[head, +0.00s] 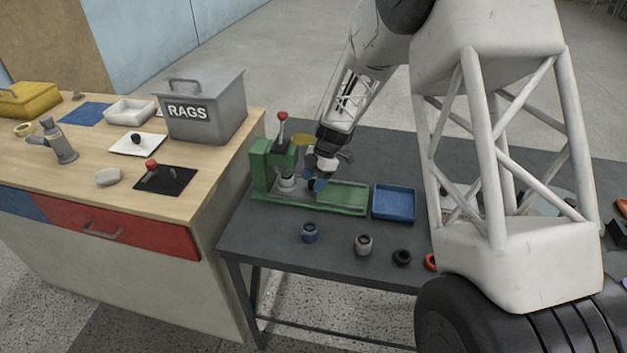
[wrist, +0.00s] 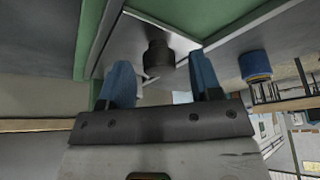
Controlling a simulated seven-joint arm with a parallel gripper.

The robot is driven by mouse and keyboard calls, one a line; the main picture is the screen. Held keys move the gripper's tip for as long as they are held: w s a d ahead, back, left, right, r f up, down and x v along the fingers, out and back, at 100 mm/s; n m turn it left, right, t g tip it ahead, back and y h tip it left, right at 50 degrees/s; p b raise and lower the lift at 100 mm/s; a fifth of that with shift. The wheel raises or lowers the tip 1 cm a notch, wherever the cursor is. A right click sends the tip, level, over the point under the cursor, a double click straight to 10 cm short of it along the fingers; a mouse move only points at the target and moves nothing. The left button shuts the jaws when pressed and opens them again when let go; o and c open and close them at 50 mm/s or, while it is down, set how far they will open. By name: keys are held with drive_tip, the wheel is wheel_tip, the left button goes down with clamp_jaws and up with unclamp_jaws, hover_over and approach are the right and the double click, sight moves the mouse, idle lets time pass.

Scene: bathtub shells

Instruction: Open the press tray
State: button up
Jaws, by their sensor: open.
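The green press (head: 262,170) stands on the dark grey table, with a red-knobbed lever (head: 282,117) on top and a low green bed (head: 342,199) running to the right. The press tray (wrist: 186,42) shows in the wrist view as a grey metal part between green sides, with a dark round knob (wrist: 158,56). My gripper (head: 314,184) is low over the bed, just right of the press column. In the wrist view its blue fingers (wrist: 160,66) are apart, one on each side of the knob. I cannot tell whether they touch it.
A blue tray (head: 393,204) sits right of the press. A blue bushing (head: 310,233), a grey one (head: 363,244) and a black ring (head: 402,257) stand along the front. The wooden bench with the RAGS bin (head: 205,108) is close on the left.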

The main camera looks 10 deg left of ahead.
drive_tip(key=shift+f, duration=0.15)
clamp_jaws()
drive_tip(key=d, duration=1.4)
drive_tip(key=shift+d, duration=0.2)
unclamp_jaws()
